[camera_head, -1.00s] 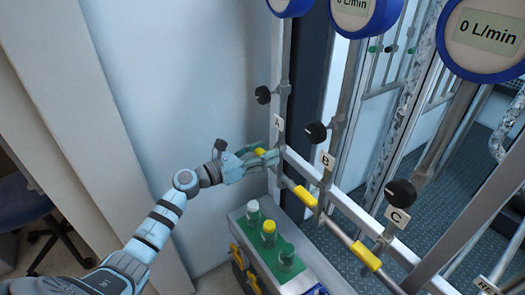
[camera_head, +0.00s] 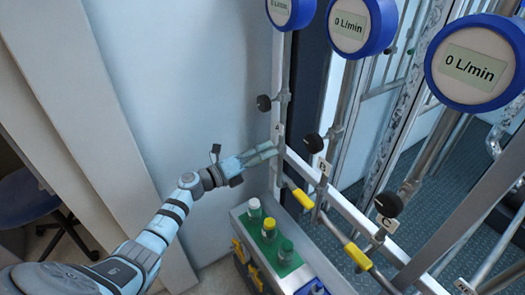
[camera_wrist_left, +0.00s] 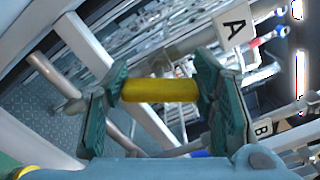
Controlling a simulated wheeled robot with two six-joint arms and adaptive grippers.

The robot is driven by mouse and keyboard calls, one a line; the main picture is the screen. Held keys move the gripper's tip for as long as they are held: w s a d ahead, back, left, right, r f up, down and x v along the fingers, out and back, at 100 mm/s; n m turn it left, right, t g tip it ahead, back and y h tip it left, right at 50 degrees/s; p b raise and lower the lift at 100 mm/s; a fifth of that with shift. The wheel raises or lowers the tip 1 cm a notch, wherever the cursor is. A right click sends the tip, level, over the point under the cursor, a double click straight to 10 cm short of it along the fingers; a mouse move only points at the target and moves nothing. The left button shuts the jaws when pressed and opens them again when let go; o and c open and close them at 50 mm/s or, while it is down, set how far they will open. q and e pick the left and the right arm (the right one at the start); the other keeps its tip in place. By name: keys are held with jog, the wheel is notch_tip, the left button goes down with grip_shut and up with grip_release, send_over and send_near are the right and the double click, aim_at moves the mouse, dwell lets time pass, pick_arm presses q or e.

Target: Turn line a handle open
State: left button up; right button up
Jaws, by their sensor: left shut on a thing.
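My left gripper (camera_head: 264,153) is at the line A valve, beside the label A (camera_head: 277,129). In the left wrist view, the yellow line A handle (camera_wrist_left: 160,91) lies crosswise between the two green finger pads, which are shut on it. In the head view this handle is hidden by the fingers. The label A shows in the left wrist view (camera_wrist_left: 232,24), beside the right finger. My right gripper is not in view.
The yellow handles of line B (camera_head: 303,198) and line C (camera_head: 358,256) lie along the sloping rail to the right. Black knobs stick out above, such as the one at line B (camera_head: 312,144). Bottles in a green rack (camera_head: 273,242) stand below my gripper.

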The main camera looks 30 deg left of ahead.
pick_arm(q)
jog(key=n+p, duration=0.1)
jog(key=n, duration=0.2)
jog(key=shift+f, duration=0.1)
jog(key=shift+f+n+p, duration=0.1)
jog(key=shift+n+p, duration=0.55)
jog(key=shift+n, duration=0.75)
jog(key=o, duration=1.2)
jog(key=shift+c, duration=0.2)
jog(key=v, duration=1.2)
